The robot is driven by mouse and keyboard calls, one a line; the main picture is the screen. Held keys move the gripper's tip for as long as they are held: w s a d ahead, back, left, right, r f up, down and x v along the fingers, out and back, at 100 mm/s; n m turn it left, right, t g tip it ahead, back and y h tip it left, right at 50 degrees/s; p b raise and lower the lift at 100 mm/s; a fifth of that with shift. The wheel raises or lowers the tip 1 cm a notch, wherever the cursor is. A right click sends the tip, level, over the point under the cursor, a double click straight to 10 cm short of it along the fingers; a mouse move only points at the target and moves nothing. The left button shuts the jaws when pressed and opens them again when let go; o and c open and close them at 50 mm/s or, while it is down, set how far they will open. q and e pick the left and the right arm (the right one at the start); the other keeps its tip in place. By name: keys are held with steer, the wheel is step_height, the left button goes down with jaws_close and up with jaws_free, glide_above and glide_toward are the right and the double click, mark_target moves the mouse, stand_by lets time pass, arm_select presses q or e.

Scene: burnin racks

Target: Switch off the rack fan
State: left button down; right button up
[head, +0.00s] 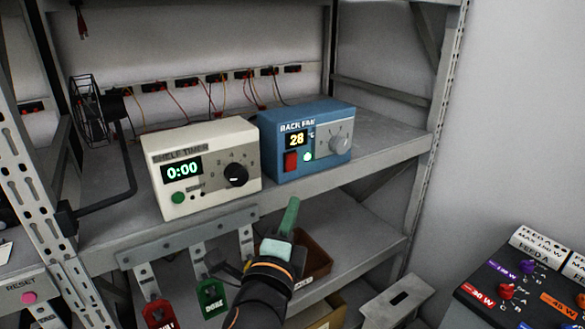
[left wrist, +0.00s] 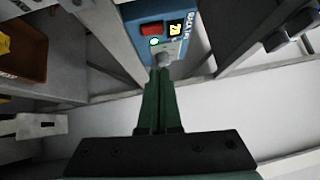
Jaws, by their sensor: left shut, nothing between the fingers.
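The rack fan control (head: 306,141) is a blue box on the shelf. It has a lit display reading 28, a red switch (head: 291,161), a lit green lamp (head: 307,157) and a grey knob (head: 339,145). My left gripper (head: 291,206) has green fingers, shut and empty, below and in front of the blue box, apart from it in the head view. The fingertips overlap the knob there. My right gripper is not in view.
A cream shelf timer (head: 203,168) reading 0:00 stands left of the blue box. A fan (head: 88,112) is at the left post. Red and green tags (head: 211,298) hang below the shelf edge. A brown bin (head: 313,262) is on the lower shelf. A dark feed panel (head: 520,285) is at right.

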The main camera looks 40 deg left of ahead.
arm_select(q)
steer(key=p, duration=0.2)
glide_toward(296, 158)
steer(key=w+d, duration=0.2)
steer(key=w, duration=0.1)
steer(key=shift+w+a+r, duration=0.1)
steer(key=shift+w+a, duration=0.25)
steer(key=shift+a, duration=0.35)
steer(key=shift+w+a+r, duration=0.1)
steer(key=shift+w+a, duration=0.3)
steer(key=shift+a, duration=0.3)
steer(key=shift+w+a+r, duration=0.1)
steer(key=shift+w+a, duration=0.25)
steer(key=shift+a, duration=0.4)
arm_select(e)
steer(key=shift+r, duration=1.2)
arm_select(q)
steer(key=shift+w, duration=0.1)
